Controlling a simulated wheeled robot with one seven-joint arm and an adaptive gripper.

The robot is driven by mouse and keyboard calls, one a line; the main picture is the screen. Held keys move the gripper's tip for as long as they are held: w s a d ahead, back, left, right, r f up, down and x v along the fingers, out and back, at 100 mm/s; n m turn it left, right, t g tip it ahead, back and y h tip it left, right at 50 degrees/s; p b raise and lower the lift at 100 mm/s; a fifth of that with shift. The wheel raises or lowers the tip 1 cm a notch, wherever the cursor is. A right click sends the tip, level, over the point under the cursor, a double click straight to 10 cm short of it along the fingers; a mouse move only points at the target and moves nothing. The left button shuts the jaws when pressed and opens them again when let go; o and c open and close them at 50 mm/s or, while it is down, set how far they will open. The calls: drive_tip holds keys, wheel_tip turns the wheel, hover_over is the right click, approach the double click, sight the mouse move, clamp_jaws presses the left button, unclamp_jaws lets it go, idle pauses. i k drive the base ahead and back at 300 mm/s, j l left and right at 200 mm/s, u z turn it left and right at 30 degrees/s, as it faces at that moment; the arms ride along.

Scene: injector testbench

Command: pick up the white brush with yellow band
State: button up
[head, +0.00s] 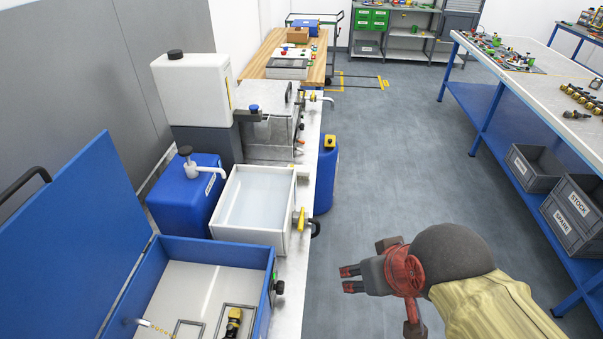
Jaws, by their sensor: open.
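A slim pale piece with a yellow section (152,326) shows at the bottom left, inside the open blue wash bin (255,252). It may be the white brush with yellow band, but it is too small and cut off by the frame edge to be sure. My gripper (347,279) is at the lower middle right, over the grey floor, its fingers pointing left toward the bench. It is open, with nothing seen between the fingers. It is well to the right of the bin and apart from it.
The bin's blue lid (75,235) stands raised at left. A black and yellow part (233,322) lies in the bin. A white basin (252,235) with liquid, a blue canister (187,195) and a white tank (190,90) stand behind. The floor aisle (385,170) is clear.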

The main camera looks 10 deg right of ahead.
sight(304, 171)
drive_tip(key=i+l, duration=0.1)
drive_tip(key=l, duration=0.6)
drive_tip(key=i+l+z, duration=0.1)
drive_tip(key=l, duration=0.25)
drive_tip(key=i+l, duration=0.15)
drive_tip(key=i, duration=0.3)
drive_tip(key=i+l+z, duration=0.1)
drive_tip(key=i, duration=0.3)
drive_tip(key=i+j, duration=0.25)
drive_tip(key=j, duration=0.15)
drive_tip(key=i+j+z, duration=0.1)
drive_tip(key=i+j, duration=0.15)
drive_tip(key=j, duration=0.15)
